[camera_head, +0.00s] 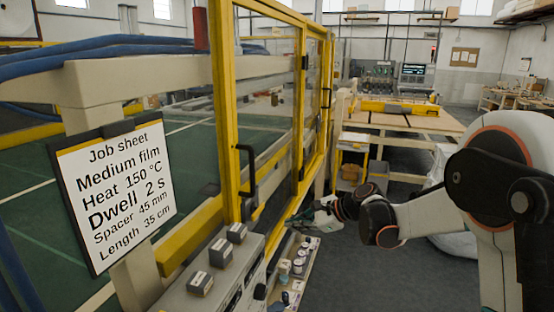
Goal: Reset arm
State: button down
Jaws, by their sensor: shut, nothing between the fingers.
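My arm reaches in from the right edge of the head camera view, bent, with its dark wrist pointing left. My gripper (323,205) is at the arm's far end, small and partly hidden by the wrist. It is shut and empty. It hangs in the air, to the right of the yellow-framed machine guard (230,125) and beyond the control box with grey blocks. I cannot tell its exact distance from the guard.
A job sheet (118,195) stands at left, reading medium film, 150 °C, dwell 2 s, spacer 45 mm, length 35 cm. A control box (190,297) carries grey blocks (221,252). A low shelf (302,268) holds small jars. Grey floor (370,280) is open at centre right.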

jog(key=s+d+r+n+h, duration=0.3)
jog(key=s+r+n, duration=0.15)
jog(key=s, duration=0.45)
jog(key=s+d+n+t+h, duration=0.1)
jog(key=s+d+n+h, duration=0.2)
jog(key=s, duration=1.1)
jog(key=s+d+f+n+h, duration=0.1)
jog(key=s+d+n+h, duration=0.3)
jog(key=s+d+n, duration=0.4)
jog(key=s+n, duration=0.1)
jog(key=s, duration=0.4)
jog(key=shift+s+t, duration=0.35)
jog(key=shift+t, duration=0.05)
jog(key=shift+d, duration=0.1)
